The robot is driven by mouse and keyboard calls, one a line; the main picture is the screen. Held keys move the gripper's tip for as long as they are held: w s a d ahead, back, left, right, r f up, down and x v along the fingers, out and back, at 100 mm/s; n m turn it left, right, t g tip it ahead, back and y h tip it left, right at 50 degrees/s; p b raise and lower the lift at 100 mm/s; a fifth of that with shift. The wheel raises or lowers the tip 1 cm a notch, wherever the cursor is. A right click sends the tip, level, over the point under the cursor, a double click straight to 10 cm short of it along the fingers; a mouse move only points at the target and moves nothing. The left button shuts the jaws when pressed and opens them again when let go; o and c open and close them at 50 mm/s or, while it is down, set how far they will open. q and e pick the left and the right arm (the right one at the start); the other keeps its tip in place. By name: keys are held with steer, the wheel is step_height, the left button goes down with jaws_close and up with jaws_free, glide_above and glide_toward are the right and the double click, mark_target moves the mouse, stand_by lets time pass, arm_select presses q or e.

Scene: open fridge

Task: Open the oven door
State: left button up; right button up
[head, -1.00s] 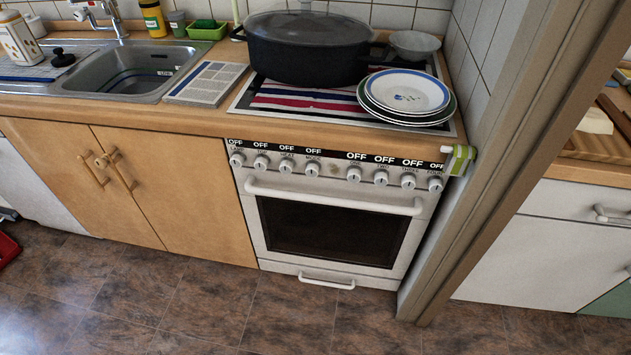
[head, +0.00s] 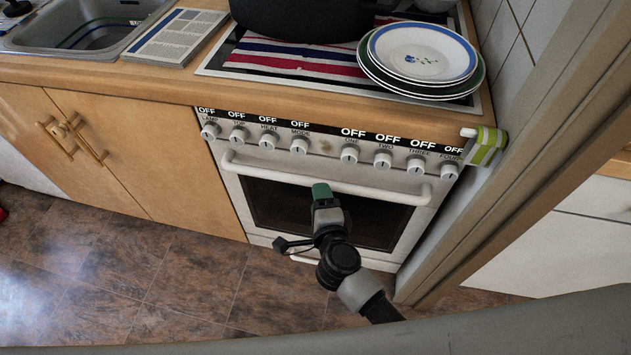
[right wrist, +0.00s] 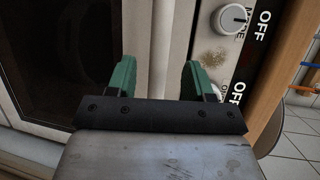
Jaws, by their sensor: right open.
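The white oven (head: 232,185) stands under the counter with its door shut. Its dark glass window (head: 270,203) is partly hidden by my right arm. The white bar handle (head: 375,192) runs across the top of the door. My right gripper (head: 321,188), with green fingertips, is in front of the handle's middle and overlaps it. In the right wrist view the gripper (right wrist: 158,76) is open, its two green fingers apart, with a pale upright band (right wrist: 150,35) between them that looks like the handle. I cannot tell whether they touch it. My left gripper is not in view.
A row of knobs (head: 349,154) marked OFF runs above the handle. Stacked plates (head: 420,52) and a dark pot (head: 290,18) stand on the stove top. A wall edge (head: 520,170) closes in on the right. Tiled floor (head: 180,290) lies free at the left front.

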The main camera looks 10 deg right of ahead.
steer(key=w, duration=0.2)
steer(key=w+f+b, duration=0.1)
steer(key=w, duration=0.2)
steer(key=shift+a, duration=0.2)
steer(key=shift+w, duration=0.3)
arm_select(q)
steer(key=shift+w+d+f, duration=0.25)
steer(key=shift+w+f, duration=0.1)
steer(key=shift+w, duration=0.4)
arm_select(e)
jaws_close()
